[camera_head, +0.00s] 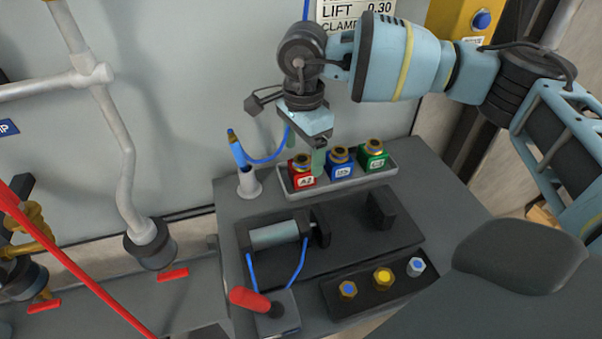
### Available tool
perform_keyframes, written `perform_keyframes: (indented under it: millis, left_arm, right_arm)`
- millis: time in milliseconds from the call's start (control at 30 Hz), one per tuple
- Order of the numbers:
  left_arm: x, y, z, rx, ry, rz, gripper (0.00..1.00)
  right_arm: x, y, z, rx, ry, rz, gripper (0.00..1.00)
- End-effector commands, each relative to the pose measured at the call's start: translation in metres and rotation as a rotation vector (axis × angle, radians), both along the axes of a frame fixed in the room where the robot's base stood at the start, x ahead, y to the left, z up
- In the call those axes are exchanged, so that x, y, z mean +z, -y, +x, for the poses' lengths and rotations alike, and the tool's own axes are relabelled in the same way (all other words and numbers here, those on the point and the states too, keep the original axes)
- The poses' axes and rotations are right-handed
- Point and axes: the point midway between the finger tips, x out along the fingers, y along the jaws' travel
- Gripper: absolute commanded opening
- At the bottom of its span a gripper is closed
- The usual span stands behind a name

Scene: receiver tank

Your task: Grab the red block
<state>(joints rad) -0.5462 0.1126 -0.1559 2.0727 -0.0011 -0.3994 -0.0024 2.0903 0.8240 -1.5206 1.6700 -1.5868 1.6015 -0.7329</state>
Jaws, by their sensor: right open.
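The red block (299,179), with a white label and a brass-coloured ringed top, stands upright at the left end of a grey tray (350,186). A blue block (341,165) and a green block (373,156) stand to its right in the same tray. My right gripper (304,153) points down at the red block's top with its fingers apart. One finger overlaps the right side of the red block in the picture; whether it touches cannot be told. The gripper holds nothing. My left gripper is out of view.
A clamp fixture with a cylinder (274,235) lies in front of the tray. A red-handled lever (250,300) and a black box with coloured knobs (350,303) stand nearer. A white nozzle stand (249,184) with a blue hose is left of the tray.

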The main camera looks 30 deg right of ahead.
Motion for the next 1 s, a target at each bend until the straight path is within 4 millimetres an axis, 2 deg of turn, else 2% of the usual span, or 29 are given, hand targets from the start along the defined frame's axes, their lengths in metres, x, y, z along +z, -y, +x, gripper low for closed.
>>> perform_keyframes:
  millis: [33,200,500,900,967,1000]
  left_arm:
    - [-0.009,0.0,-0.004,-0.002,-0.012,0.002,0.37]
    - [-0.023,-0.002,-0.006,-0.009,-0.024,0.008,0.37]
    - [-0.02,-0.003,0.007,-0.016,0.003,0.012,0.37]
    - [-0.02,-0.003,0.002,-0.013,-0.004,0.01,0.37]
    - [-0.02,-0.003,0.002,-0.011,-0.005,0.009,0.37]
    - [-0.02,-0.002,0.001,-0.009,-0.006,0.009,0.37]
  right_arm:
    - [-0.013,0.0,0.0,0.0,-0.004,-0.001,0.76]
    - [-0.031,0.0,0.0,0.0,-0.003,-0.001,0.76]
    - [-0.031,0.0,0.0,-0.001,0.0,0.0,0.76]
    - [-0.032,0.0,0.0,-0.001,0.0,0.0,0.24]
    - [-0.032,0.0,0.0,-0.001,-0.001,0.0,0.16]
    - [-0.031,0.0,0.0,-0.001,0.001,0.0,0.15]
